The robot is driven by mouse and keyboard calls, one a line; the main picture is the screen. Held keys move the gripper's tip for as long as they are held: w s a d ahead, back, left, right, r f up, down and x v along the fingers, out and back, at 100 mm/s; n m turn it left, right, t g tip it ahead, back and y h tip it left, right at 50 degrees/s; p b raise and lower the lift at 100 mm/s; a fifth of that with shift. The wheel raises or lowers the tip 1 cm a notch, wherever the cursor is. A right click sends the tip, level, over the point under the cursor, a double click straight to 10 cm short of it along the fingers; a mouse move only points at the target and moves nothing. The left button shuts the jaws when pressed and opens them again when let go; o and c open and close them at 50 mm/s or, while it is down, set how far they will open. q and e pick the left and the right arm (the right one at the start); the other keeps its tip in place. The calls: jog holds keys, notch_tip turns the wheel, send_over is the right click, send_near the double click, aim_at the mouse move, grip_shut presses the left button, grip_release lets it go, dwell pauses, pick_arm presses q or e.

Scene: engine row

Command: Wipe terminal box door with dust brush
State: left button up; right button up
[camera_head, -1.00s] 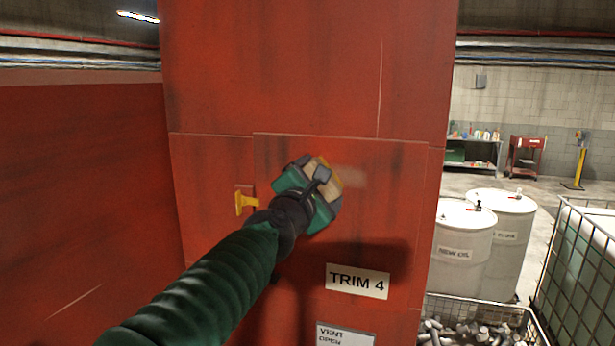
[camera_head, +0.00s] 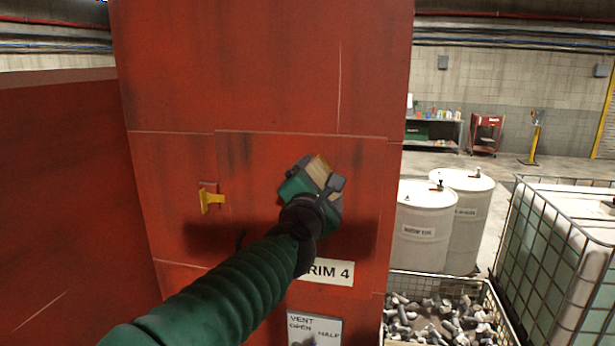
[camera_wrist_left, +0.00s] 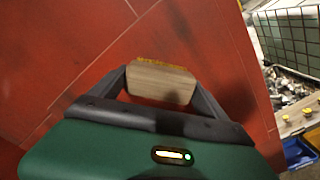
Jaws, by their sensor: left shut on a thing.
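The terminal box door (camera_head: 265,160) is a red panel on a tall red cabinet, with a yellow latch (camera_head: 211,198) at its left. My left gripper (camera_head: 325,178) is in front of the door's right half, shut on the dust brush (camera_head: 319,170). The brush has a pale wooden block, which also shows between the fingers in the left wrist view (camera_wrist_left: 161,84), with yellowish bristles (camera_wrist_left: 160,64) on the door side. Whether the bristles touch the door cannot be told. My forearm partly covers the TRIM 4 label (camera_head: 333,271). My right gripper is not in view.
A vent label (camera_head: 314,327) sits lower on the cabinet. To the right stand white drums (camera_head: 424,225), a wire bin of metal parts (camera_head: 440,315) and a caged tank (camera_head: 560,250). A red wall (camera_head: 60,200) closes the left side.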

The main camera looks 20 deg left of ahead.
pick_arm(q)
jog(key=shift+w+d+p, duration=0.25)
jog(key=shift+d+p, duration=0.1)
jog(key=shift+d, duration=0.7)
jog(key=shift+w+d+p, duration=0.25)
jog(key=shift+d+p, duration=0.1)
jog(key=shift+d, duration=0.65)
jog(key=shift+v, duration=3.1)
jog(key=shift+v, duration=1.55)
